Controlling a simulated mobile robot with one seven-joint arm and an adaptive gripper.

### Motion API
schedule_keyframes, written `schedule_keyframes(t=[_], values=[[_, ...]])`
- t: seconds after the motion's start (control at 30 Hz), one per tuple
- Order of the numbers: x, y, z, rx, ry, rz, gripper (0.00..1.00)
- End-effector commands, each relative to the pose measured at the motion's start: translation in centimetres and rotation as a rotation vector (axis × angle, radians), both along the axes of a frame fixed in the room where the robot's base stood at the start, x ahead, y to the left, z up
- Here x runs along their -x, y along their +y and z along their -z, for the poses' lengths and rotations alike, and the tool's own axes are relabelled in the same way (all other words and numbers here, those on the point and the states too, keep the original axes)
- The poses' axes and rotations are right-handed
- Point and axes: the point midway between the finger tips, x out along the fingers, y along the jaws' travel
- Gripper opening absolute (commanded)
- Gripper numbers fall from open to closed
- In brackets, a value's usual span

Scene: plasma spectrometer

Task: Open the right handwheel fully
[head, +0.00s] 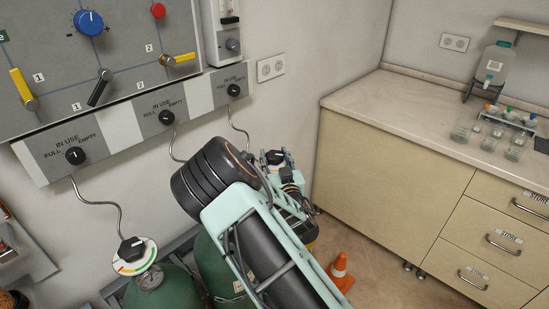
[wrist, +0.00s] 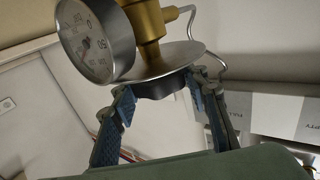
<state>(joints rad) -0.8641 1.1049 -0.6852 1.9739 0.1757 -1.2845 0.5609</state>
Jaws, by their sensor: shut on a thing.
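The right handwheel (wrist: 160,88) is a dark knob under a round metal disc (wrist: 185,60) in the wrist view, which shows it upside down. My gripper (wrist: 162,103) has its two blue-padded fingers on either side of the knob and is shut on it. A round pressure gauge (wrist: 88,40) and a brass valve body (wrist: 150,25) sit beyond the disc. In the head view my gripper (head: 285,175) is at the right gas cylinder, partly hidden by my arm. How far the handwheel is turned cannot be told.
Another handwheel (head: 132,249) with a coloured dial sits on the left green cylinder (head: 165,288). A control panel (head: 110,55) with knobs and levers is on the wall. An orange cone (head: 340,270) stands on the floor by the counter (head: 390,150).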

Motion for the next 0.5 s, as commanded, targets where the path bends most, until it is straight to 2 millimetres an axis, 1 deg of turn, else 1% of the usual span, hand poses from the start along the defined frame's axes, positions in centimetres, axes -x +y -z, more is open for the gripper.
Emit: schedule_keyframes(t=[0.03,0.27,0.5], values=[[-0.07,-0.2,0.25,-0.003,-0.002,-0.01,0.17],[-0.17,-0.42,0.32,-0.006,-0.005,-0.112,0.17],[-0.2,-0.46,0.25,-0.003,-0.008,-0.266,0.17]])
